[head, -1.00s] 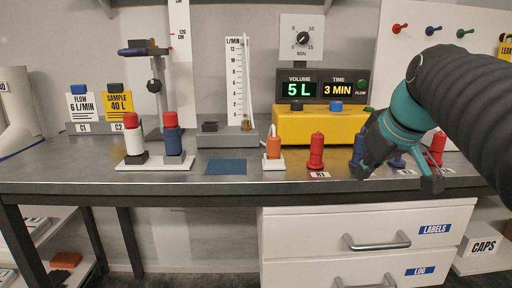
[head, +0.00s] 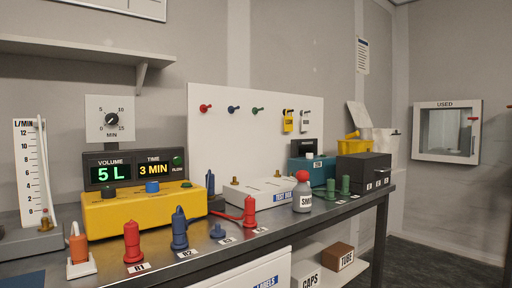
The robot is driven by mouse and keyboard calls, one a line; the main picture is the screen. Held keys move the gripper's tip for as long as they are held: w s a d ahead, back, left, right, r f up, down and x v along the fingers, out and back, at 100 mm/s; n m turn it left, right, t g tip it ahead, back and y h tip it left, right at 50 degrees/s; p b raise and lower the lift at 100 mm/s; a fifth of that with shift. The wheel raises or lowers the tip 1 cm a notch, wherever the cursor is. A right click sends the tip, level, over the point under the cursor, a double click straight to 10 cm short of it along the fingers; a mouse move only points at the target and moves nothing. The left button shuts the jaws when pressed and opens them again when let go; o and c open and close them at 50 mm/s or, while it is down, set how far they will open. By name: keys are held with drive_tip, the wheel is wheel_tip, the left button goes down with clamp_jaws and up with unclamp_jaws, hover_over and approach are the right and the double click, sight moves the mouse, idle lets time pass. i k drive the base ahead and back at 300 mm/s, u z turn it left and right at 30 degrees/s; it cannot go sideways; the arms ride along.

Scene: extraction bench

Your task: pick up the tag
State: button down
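A small yellow tag (head: 288,124) hangs from a peg on the white board (head: 240,140), toward its right side. Its print is too small to read now. A white tag-like piece (head: 305,124) with dark print hangs just to its right. My gripper is not in the head view, so I cannot see whether it is open or shut.
Red, blue and green pegs (head: 231,109) are on the same board. Below stand a yellow box (head: 130,212), red and blue pieces (head: 179,230), a white test box (head: 262,192) and a grey bottle with a red top (head: 302,195). The bench's front edge is crowded.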

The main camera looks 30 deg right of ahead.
sight(288, 121)
drive_tip(key=z, duration=1.15)
